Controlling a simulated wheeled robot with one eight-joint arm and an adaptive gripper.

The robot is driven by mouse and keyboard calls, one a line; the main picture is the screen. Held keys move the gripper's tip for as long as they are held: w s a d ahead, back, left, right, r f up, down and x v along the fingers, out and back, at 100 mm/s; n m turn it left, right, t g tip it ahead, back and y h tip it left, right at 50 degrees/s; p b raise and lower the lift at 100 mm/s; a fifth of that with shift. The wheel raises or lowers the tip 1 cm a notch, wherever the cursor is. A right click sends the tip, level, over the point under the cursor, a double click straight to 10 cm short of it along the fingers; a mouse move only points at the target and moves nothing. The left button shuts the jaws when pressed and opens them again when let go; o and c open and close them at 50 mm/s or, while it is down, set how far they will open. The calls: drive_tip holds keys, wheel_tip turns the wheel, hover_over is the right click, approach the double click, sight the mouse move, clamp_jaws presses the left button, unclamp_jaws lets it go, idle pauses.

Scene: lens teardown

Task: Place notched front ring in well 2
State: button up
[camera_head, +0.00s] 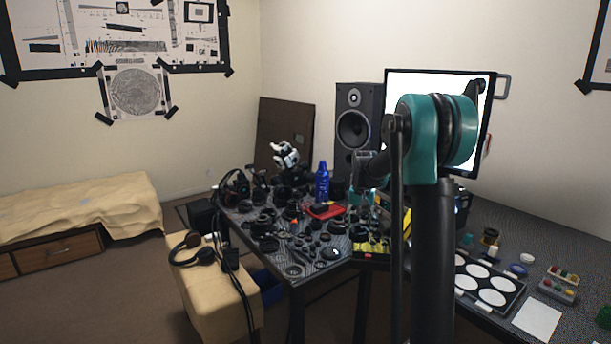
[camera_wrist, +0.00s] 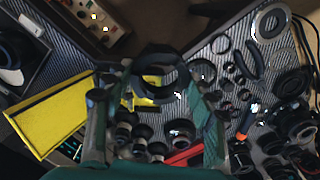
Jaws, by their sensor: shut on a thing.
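My gripper (camera_wrist: 152,82) shows in the wrist view with a finger on either side of a dark ring (camera_wrist: 160,51). It is shut on this ring and holds it above the cluttered table. The ring's notches are too dark to make out clearly. A black tray (camera_head: 466,287) with several round white wells lies on the right-hand table in the head view. No well number is readable, so I cannot tell which is well 2. My arm covers part of the tray's left side. The gripper and ring are not clearly visible in the head view.
Many dark lens parts crowd the table (camera_head: 303,283) left of my arm, with a blue bottle (camera_head: 322,183) and a red tray (camera_head: 325,211). A yellow item (camera_wrist: 48,118) lies below in the wrist view. A white sheet (camera_head: 538,320) lies right of the well tray.

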drive_tip(key=s+f+n, duration=0.1)
drive_tip(key=s+f, duration=0.3)
drive_tip(key=f, duration=0.5)
drive_tip(key=s+f+n, duration=0.2)
drive_tip(key=s+f, duration=0.2)
drive_tip(key=f, duration=0.5)
drive_tip(key=shift+f, duration=0.15)
drive_tip(key=shift+s, duration=0.1)
